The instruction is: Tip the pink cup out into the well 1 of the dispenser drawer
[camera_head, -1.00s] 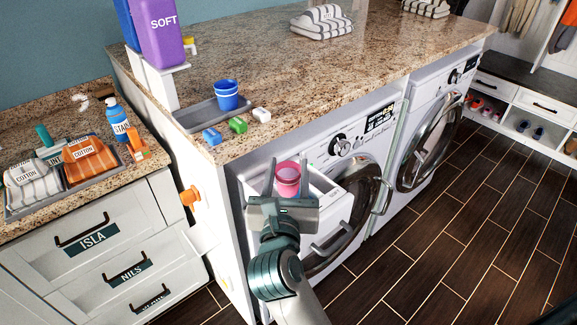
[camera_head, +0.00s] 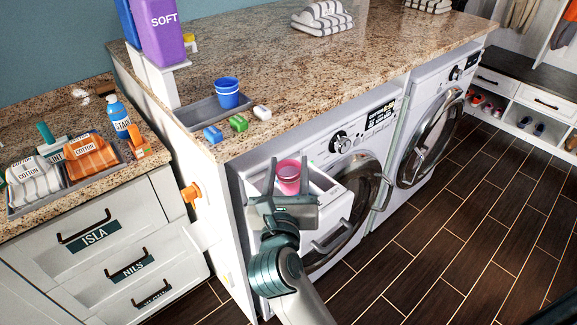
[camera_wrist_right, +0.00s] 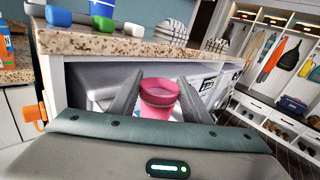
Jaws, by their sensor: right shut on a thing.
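The pink cup (camera_head: 288,180) is held between the two fingers of my right gripper (camera_head: 286,178), which is shut on it. In the right wrist view the pink cup (camera_wrist_right: 159,100) sits between the fingertips (camera_wrist_right: 158,98), close to upright with its rim up. The white dispenser drawer (camera_head: 328,197) stands pulled out from the near washer, below and around the cup. My gripper and the cup hide most of its inside, so well 1 cannot be made out. My left gripper is not in view.
The granite counter edge (camera_head: 300,127) lies just behind and above the cup. A grey tray (camera_head: 198,117) with blue cups (camera_head: 228,93) stands on the counter, with small blue, green and white blocks in front. The near washer's round door (camera_head: 360,190) is right of the drawer.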

